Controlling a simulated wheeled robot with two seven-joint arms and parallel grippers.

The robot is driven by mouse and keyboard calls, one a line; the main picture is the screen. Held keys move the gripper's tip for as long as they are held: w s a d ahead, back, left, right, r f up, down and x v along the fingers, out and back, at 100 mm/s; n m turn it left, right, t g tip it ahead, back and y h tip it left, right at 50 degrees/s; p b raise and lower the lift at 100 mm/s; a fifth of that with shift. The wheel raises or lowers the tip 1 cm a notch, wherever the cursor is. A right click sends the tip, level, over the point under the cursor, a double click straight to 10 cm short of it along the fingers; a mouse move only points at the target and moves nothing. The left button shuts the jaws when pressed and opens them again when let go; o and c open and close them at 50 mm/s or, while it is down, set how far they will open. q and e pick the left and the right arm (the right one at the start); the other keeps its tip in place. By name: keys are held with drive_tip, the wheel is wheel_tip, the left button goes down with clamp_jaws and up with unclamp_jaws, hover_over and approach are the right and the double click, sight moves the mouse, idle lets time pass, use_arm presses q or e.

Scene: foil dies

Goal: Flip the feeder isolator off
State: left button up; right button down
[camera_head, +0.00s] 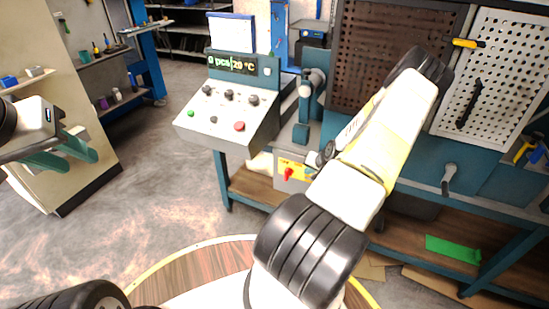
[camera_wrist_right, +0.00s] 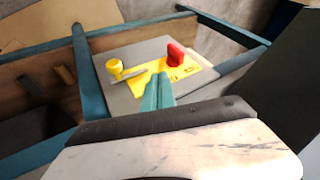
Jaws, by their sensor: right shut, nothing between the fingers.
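The feeder isolator is a grey box (camera_head: 293,186) below the bench, left of my right forearm. A yellow knob (camera_wrist_right: 115,68) sits left of the plate. My right gripper (camera_wrist_right: 158,92) is shut and empty, its teal fingertips over the plate, nearer than the red handle; contact cannot be told. My left gripper (camera_head: 80,148) is open and empty at the far left.
A control console (camera_head: 228,118) with knobs and a display stands above and left of the isolator. A bench with a lower shelf (camera_head: 410,240) and pegboards (camera_head: 495,75) is at the right. A cream cabinet (camera_head: 70,180) is near my left gripper. Open floor lies between.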

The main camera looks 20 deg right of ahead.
drive_tip(key=shift+s+d+f, duration=0.1)
drive_tip(key=shift+d+f, duration=0.05)
drive_tip(key=shift+f, duration=0.25)
approach(288, 176)
wheel_tip(288, 176, down, 4)
drive_tip(key=d, duration=0.3)
drive_tip(key=w+a, duration=0.2)
drive_tip(key=w, duration=0.1)
drive_tip(key=shift+a+f, duration=0.1)
drive_tip(key=shift+a, duration=0.25)
drive_tip(key=shift+a, duration=0.1)
